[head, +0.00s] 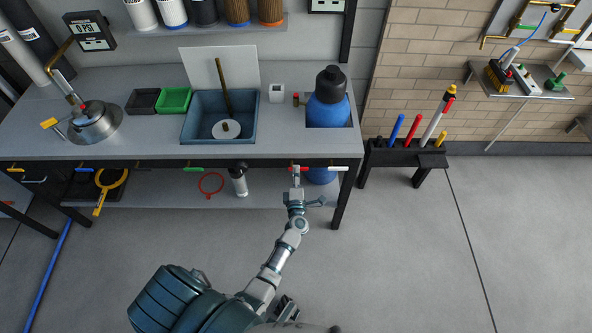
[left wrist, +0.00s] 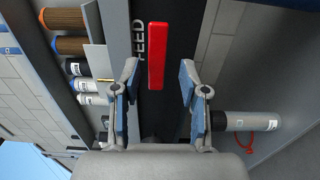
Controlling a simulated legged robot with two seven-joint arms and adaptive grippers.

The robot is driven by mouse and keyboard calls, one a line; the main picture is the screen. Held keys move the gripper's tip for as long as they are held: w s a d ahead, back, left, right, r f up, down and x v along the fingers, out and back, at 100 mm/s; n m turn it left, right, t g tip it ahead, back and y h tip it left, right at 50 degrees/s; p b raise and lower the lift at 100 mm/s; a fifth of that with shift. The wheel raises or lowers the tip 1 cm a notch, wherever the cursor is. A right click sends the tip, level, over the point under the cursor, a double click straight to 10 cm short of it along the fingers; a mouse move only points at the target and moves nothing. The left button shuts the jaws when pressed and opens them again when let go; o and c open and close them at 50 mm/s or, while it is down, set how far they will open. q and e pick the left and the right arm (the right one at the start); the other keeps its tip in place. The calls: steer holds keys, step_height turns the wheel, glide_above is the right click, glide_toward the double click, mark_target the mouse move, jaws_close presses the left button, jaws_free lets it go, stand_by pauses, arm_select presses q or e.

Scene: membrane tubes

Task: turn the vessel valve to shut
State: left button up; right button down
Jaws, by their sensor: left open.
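My left gripper (head: 296,172) is at the bench's front edge, open and empty. In the left wrist view, its two blue-padded fingers (left wrist: 156,88) stand wide apart. A red bar handle (left wrist: 157,55) lies ahead between them on a dark strip lettered "FEED", with no visible contact. In the head view, the red handle (head: 294,168) is partly hidden by the gripper. A white handle (head: 339,169) sits to its right. A blue vessel (head: 328,108) with a black cap stands above in a bench cutout. I cannot tell which handle is the vessel's valve.
A blue-grey tub (head: 188,130) and a green tray (head: 174,100) stand on the bench. A grey canister (head: 239,181) and a red ring (head: 211,184) are on the lower shelf. A tube rack (head: 404,156) stands right of the bench. The floor in front is clear.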

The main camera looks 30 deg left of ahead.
arm_select(q)
steer(key=v, duration=0.9)
steer(key=shift+s, duration=0.3)
steer(key=shift+d, duration=0.1)
steer(key=s+d+f+m+g+h+p, duration=0.1)
steer(key=s+d+f+m+g+h, duration=0.1)
steer(key=s+d+f+m+h, duration=0.35)
steer(key=s+d+f+m+g+h+p, duration=0.1)
steer(key=s+d+f+m+h+p, duration=0.1)
steer(key=d+f+m+h, duration=0.7)
steer(key=s+a+f+m+g+y+p, duration=0.1)
steer(key=s+a+f+m+g, duration=0.3)
steer(key=s, duration=0.8)
steer(key=s+a+f+m+g+y, duration=0.3)
steer(key=s+f+m+g, duration=0.3)
steer(key=s, duration=0.6)
steer(key=shift+a+f+m+g+y+p, duration=0.35)
steer(key=shift+a+f+m, duration=0.15)
steer(key=shift+f+m, duration=0.4)
arm_select(e)
steer(key=s+f, duration=0.4)
steer(key=f, duration=0.7)
steer(key=shift+s+d+f+g, duration=0.25)
steer(key=shift+d+f+g, duration=0.05)
